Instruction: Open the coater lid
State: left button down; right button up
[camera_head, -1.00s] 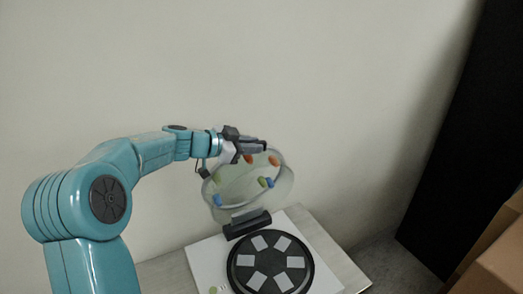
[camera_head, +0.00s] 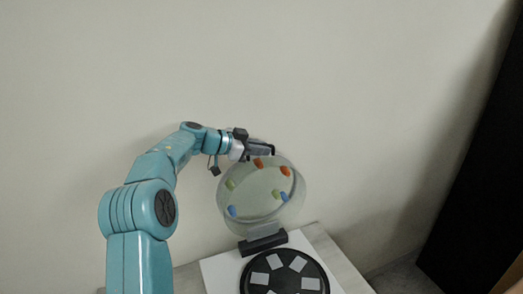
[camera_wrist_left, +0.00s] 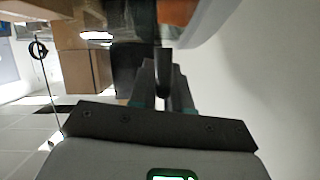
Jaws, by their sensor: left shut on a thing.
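The coater lid (camera_head: 262,194) is a clear round cover with several orange, green and blue pieces on it. It stands raised, close to upright, on its dark hinge (camera_head: 263,243) above the coater's black round plate (camera_head: 252,281). My left gripper (camera_head: 268,150) is at the lid's top edge, shut on part of it. In the left wrist view the fingers (camera_wrist_left: 164,85) meet at a dark piece below the pale lid rim (camera_wrist_left: 210,22). The lower part of the coater is cut off by the head view's bottom edge. My right gripper is not in view.
The coater's white base (camera_head: 218,270) sits on a light table (camera_head: 335,262). A plain wall (camera_head: 390,90) stands close behind the lid and arm. A tall black panel (camera_head: 480,190) is at the far right. Cardboard boxes (camera_wrist_left: 80,65) show in the wrist view.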

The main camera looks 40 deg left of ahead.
pick_arm(q)
jog(key=shift+a+f, duration=0.1)
jog(key=c, duration=1.2)
grip_release()
jog(key=shift+o, duration=0.2)
